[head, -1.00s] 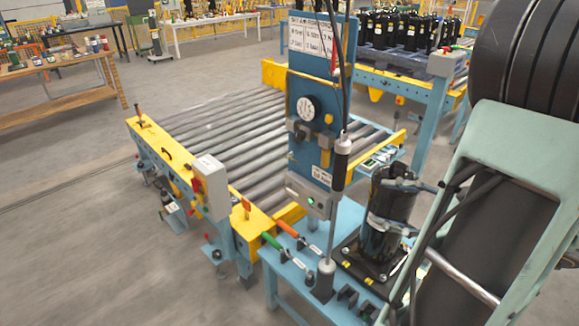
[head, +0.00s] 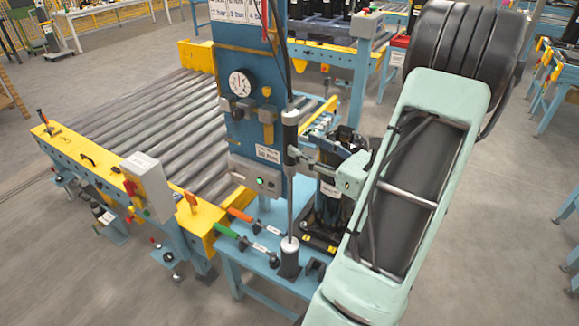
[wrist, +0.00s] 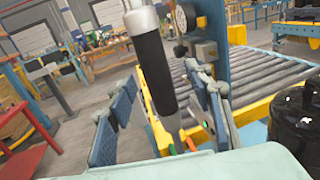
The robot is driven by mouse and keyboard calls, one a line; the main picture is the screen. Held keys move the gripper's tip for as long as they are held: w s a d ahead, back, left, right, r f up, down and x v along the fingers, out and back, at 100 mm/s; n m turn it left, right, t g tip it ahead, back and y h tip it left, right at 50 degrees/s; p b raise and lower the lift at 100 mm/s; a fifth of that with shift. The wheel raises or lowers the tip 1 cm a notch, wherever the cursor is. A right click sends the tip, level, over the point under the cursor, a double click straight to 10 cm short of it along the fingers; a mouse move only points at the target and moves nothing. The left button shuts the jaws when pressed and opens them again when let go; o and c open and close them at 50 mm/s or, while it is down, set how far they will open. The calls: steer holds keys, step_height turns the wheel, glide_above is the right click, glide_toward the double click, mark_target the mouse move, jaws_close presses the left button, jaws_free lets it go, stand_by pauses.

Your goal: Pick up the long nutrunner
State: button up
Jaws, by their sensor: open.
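The long nutrunner (head: 291,135) stands upright in front of the blue panel, with a dark grip above and a thin shaft running down to a dark holder (head: 289,260) on the blue bench. In the wrist view its black grip (wrist: 155,72) fills the middle, with a pale part above. My gripper (head: 303,157) is at the grip's lower part, reaching in from the right. In the wrist view my gripper (wrist: 162,105) is open, one blue-padded finger on each side of the nutrunner. I cannot tell whether either finger touches it.
The blue panel (head: 255,125) with a gauge stands close behind. A black compressor (head: 345,150) is to the right, partly hidden by my arm. Green- and orange-handled tools (head: 228,232) lie on the bench. A roller conveyor (head: 150,125) runs behind left.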

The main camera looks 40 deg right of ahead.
mark_target(296, 143)
steer(key=w, duration=0.2)
steer(key=w+a+p, duration=0.1)
steer(key=w, duration=0.1)
steer(key=shift+w+a+f, duration=0.1)
steer(key=shift+w+a, duration=0.05)
steer(key=shift+a, duration=0.05)
steer(key=shift+w, duration=0.5)
jaws_close()
